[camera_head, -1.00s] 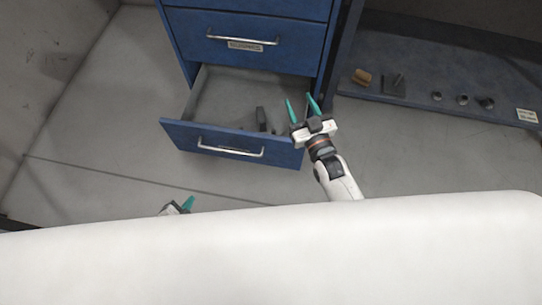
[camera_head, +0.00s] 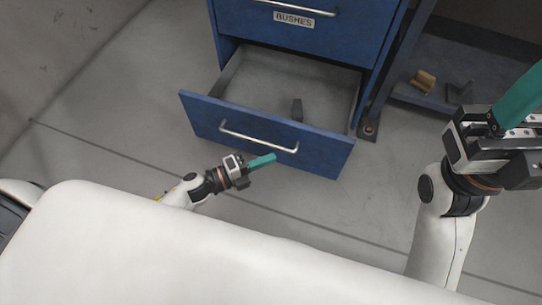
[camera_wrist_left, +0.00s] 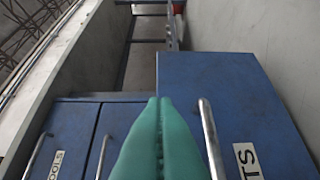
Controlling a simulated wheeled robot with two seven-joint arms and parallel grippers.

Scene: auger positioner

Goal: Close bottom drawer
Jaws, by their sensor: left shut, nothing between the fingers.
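The bottom drawer (camera_head: 319,152) of the blue cabinet is pulled out in the head view, with a silver handle (camera_head: 258,137) on its front. Its grey inside holds a small dark piece (camera_head: 297,110). My left gripper (camera_head: 264,161) is shut and empty, its teal fingers just in front of and below the drawer front; contact cannot be told. In the left wrist view the shut teal fingers (camera_wrist_left: 158,140) point toward blue fronts with handles. My right gripper (camera_head: 522,100) is large at the right edge, cut off by the frame, so its opening is unclear.
Above the open drawer is a drawer labelled BUSHES (camera_head: 300,24). A blue shelf (camera_head: 410,92) with a brown piece (camera_head: 424,82) stands to the right. The grey floor in front of and left of the cabinet is clear. A wall is at the left.

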